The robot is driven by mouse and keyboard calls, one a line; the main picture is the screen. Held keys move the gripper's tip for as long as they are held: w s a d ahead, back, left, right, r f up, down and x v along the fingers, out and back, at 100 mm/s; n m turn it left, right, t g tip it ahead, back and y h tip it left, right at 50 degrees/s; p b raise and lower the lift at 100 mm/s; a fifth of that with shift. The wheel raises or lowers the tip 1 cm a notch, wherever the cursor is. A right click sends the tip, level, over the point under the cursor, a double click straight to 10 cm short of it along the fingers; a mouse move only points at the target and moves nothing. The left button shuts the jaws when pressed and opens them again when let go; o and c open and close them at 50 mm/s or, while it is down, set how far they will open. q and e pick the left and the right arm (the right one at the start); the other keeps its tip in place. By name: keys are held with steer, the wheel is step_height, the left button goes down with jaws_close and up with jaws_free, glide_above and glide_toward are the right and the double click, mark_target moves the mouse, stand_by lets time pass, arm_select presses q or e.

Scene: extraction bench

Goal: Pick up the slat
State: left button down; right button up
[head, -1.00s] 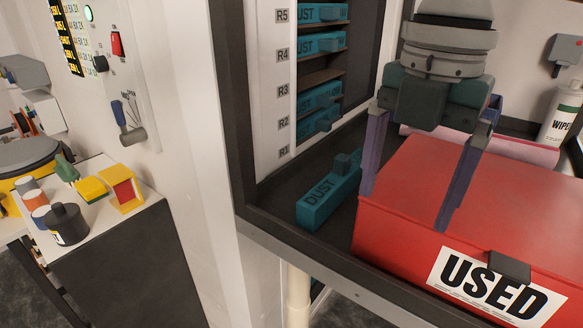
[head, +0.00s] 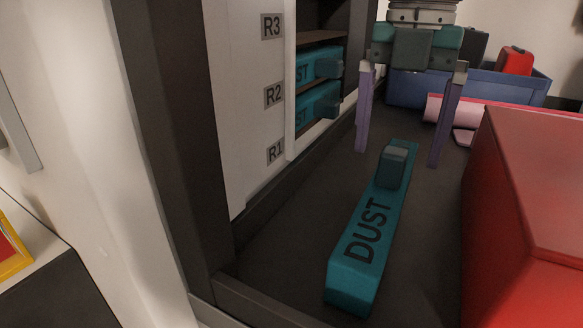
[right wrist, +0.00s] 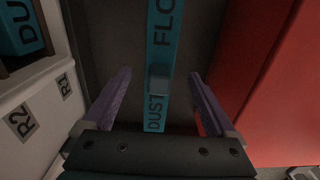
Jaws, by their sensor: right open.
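The slat is a long teal bar (head: 364,243) marked DUST, with a raised block-shaped grip on top. It lies on the dark bench floor between the rack and the red box. In the right wrist view the slat (right wrist: 161,45) runs between the fingers, and its other end reads FLO. My right gripper (head: 402,158) is open and empty, pointing down, with its purple fingers appearing on either side of the slat's grip. The right wrist view shows the open fingers (right wrist: 162,88) apart from the grip. My left gripper is not in view.
A rack with slots labelled R1 (head: 275,151), R2 and R3 stands left, holding more teal slats (head: 318,105). A red box (head: 530,215) stands close on the right. A blue bin (head: 515,87) and a pink roll (head: 437,107) are behind.

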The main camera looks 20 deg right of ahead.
mark_target(388, 186)
steer(key=f, duration=0.3)
steer(key=a+f, duration=0.1)
steer(key=f, duration=0.1)
steer(key=shift+s+f, duration=0.15)
steer(key=shift+s, duration=0.25)
steer(key=shift+d+f, duration=0.1)
steer(key=shift+f, duration=0.4)
jaws_close()
